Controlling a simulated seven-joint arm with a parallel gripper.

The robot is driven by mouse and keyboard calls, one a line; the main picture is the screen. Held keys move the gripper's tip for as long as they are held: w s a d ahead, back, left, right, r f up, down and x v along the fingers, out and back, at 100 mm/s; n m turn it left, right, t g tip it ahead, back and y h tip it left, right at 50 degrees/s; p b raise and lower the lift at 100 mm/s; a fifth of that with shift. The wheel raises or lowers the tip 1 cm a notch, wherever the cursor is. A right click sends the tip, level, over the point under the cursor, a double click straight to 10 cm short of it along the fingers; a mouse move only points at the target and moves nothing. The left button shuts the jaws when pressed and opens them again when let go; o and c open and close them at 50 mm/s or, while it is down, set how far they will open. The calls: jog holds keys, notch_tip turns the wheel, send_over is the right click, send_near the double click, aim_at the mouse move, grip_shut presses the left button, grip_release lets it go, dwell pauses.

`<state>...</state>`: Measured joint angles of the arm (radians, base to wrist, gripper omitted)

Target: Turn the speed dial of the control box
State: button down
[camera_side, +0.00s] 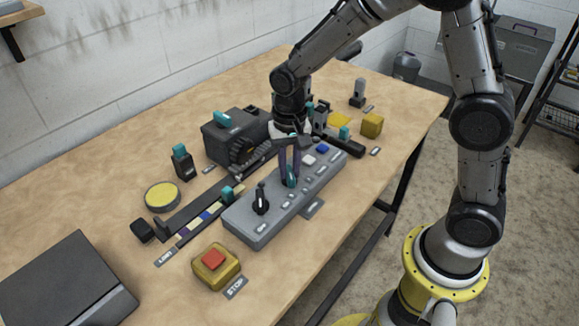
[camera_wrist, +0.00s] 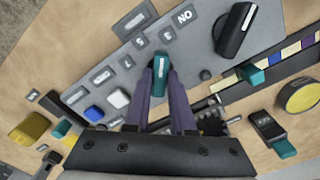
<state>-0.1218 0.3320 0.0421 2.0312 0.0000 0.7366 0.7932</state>
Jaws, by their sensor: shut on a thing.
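The grey control box (camera_side: 248,222) lies along the middle of the table, and its labelled face also shows in the wrist view (camera_wrist: 118,62). My gripper (camera_side: 290,178) points down over it with its fingers shut on a teal dial (camera_side: 291,181). In the wrist view the teal dial (camera_wrist: 161,68) stands between the fingertips of my gripper (camera_wrist: 161,82), a finger on each side. A black dial with a pale pointer (camera_wrist: 234,30) is on the same box, apart from my gripper; it also shows in the side view (camera_side: 261,201). The teal dial's label is too small to read surely.
A white button (camera_wrist: 118,98) and a blue button (camera_wrist: 93,113) sit farther along the box. A slider track with a teal handle (camera_side: 229,194) runs beside it. A red stop button (camera_side: 214,259) is in front, a dark toothed-wheel box (camera_side: 222,146) behind.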

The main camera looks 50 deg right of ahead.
aim_at(289, 171)
jog(key=n, duration=0.4)
jog(key=shift+r, duration=0.1)
jog(key=n, duration=0.4)
jog(key=shift+n, duration=0.4)
jog(key=n, duration=0.4)
jog(key=shift+n, duration=1.8)
jog(key=c, duration=0.8)
grip_release()
jog(key=shift+o, duration=0.2)
notch_tip(289, 171, up, 14)
